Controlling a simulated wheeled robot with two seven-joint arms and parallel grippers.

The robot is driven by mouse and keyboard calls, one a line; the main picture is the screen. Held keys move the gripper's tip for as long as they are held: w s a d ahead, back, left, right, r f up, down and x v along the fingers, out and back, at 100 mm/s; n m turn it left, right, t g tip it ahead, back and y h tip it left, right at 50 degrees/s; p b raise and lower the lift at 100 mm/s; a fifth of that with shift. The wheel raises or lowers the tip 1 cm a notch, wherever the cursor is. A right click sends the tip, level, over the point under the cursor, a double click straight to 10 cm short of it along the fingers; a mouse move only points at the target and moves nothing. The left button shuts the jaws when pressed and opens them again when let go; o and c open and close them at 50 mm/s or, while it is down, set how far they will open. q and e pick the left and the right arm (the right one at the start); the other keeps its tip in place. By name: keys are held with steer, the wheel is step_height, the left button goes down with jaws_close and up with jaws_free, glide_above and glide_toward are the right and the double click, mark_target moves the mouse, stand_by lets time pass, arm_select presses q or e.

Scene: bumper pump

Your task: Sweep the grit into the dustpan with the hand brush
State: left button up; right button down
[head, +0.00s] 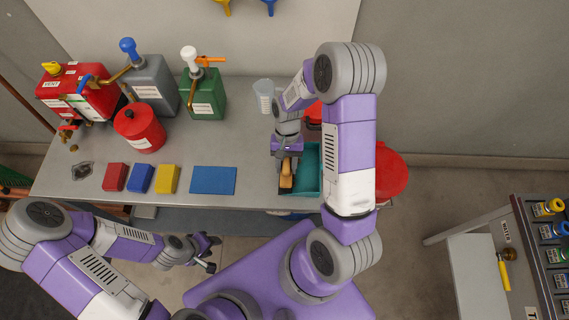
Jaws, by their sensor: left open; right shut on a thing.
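A teal dustpan (308,169) sits on the right part of the grey workbench, partly hidden by my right arm. My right gripper (287,163) points down at the dustpan's left side, shut on the hand brush (286,181), whose tan wooden part shows below the fingers. The bristles are hidden, and I cannot tell whether they touch anything. My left gripper (212,252) is open and empty, low in front of the bench. A small dark patch (82,171) at the bench's left may be grit or a small dish; I cannot tell.
Red, blue and yellow blocks and a blue mat (213,180) lie along the bench front. Red, grey and green cans (204,97) and a red canister (139,129) stand behind. A measuring cup (264,96) stands near my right arm. A red bucket (391,172) is right of the bench.

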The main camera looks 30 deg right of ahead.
steer(key=shift+s+d, duration=0.6)
steer(key=shift+d, duration=0.25)
steer(key=shift+s+d, duration=0.55)
steer(key=shift+d, duration=0.3)
steer(key=shift+r, duration=0.1)
step_height(320, 180, up, 6)
steer(key=p, duration=0.5)
steer(key=shift+f, duration=0.2)
